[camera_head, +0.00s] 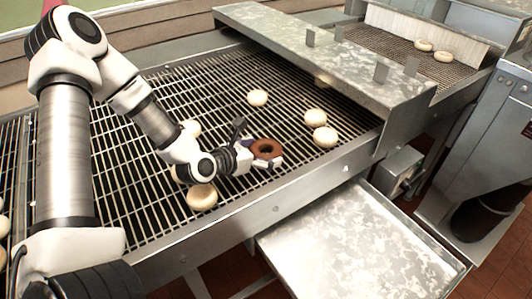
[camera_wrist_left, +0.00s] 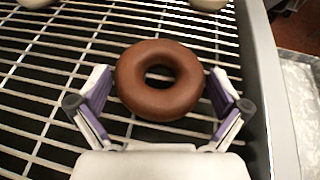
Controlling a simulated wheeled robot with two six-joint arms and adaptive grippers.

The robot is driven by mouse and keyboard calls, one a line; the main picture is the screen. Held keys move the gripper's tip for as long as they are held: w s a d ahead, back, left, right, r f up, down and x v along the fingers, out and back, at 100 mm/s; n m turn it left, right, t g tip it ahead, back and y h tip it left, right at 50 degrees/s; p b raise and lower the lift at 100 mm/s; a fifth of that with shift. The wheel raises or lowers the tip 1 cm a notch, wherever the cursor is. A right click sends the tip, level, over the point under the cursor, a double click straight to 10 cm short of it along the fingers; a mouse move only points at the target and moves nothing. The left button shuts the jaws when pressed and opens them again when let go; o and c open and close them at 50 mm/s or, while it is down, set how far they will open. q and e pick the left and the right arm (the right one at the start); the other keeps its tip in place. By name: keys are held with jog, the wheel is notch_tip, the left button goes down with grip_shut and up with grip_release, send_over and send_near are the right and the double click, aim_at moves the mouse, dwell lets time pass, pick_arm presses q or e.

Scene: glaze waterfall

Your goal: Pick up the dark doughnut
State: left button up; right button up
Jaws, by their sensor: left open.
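The dark doughnut (camera_head: 267,147) is a brown ring lying on the wire conveyor near its front rail. In the left wrist view the dark doughnut (camera_wrist_left: 159,101) sits between the two spread fingers. My left gripper (camera_head: 262,152) is open around it, one finger on each side. In the left wrist view the gripper (camera_wrist_left: 158,97) shows gaps of bare grid beside the doughnut, narrower on the right. My right gripper is not in view.
Several pale doughnuts lie on the wire conveyor (camera_head: 110,180), one pale doughnut (camera_head: 202,197) close to my left wrist. A metal cover (camera_head: 330,62) spans the belt at right. An empty metal tray (camera_head: 350,250) hangs below the front rail (camera_head: 310,180).

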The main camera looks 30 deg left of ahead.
pick_arm(q)
jog(key=c, duration=0.8)
jog(key=shift+r, duration=0.1)
